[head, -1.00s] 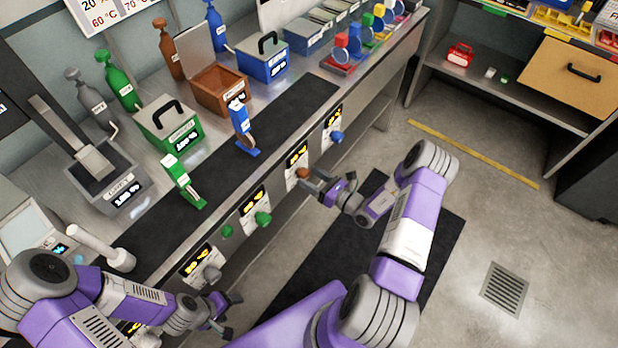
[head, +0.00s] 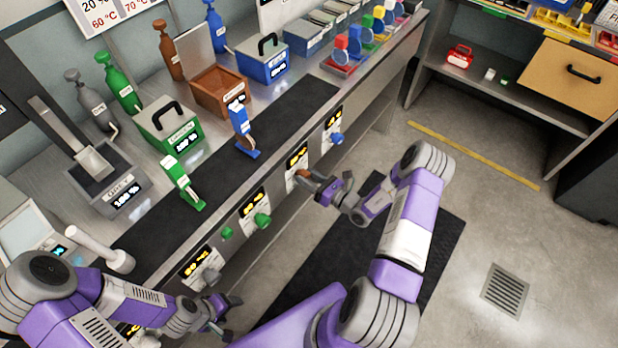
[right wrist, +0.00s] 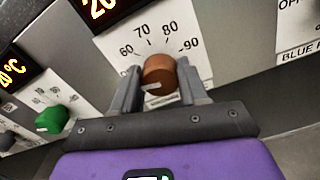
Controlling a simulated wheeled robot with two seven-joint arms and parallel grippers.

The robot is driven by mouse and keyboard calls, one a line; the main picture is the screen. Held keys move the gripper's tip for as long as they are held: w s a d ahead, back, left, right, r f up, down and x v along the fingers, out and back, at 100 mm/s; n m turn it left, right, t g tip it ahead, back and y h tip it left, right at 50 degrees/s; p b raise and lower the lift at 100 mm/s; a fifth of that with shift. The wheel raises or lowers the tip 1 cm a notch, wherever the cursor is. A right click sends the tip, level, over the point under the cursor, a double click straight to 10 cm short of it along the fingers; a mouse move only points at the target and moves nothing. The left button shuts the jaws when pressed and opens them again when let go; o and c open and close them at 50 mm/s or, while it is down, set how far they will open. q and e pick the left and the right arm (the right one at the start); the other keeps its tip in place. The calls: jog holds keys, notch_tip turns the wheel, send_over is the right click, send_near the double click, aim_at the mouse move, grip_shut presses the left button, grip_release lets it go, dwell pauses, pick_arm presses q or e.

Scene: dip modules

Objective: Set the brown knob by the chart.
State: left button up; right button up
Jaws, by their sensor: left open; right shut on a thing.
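The brown knob (right wrist: 159,75) sits on a white dial plate (right wrist: 185,40) on the bench's front panel. Its pale mark points to the lower left, and printed numbers 60, 70, 80 and 90 arc above it. My right gripper (right wrist: 158,84) has one finger on each side of the knob and is shut on it. In the head view the right gripper (head: 318,183) partly covers the knob. The chart (head: 105,14), a white sign with temperatures, is cut off at the upper left. My left gripper (head: 228,317) is open and empty, low at the bench front.
An open brown box (head: 222,92), a green box (head: 170,128) and a blue box (head: 263,62) stand on the bench. Floor to the right is clear.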

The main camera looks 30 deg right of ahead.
jog(key=shift+m, duration=0.3)
jog(key=m+p, duration=0.1)
jog(key=m, duration=0.2)
jog(key=shift+d, duration=0.1)
jog(key=m+p, duration=0.1)
jog(key=m, duration=0.2)
jog(key=shift+m, duration=0.3)
jog(key=m+p, duration=0.1)
jog(key=m, duration=0.3)
jog(key=shift+f, duration=0.1)
jog(key=shift+f+m+p, duration=0.1)
jog(key=shift+m+p, duration=0.25)
jog(key=shift+m, duration=1.95)
jog(key=o, duration=1.1)
jog(key=shift+c, duration=0.2)
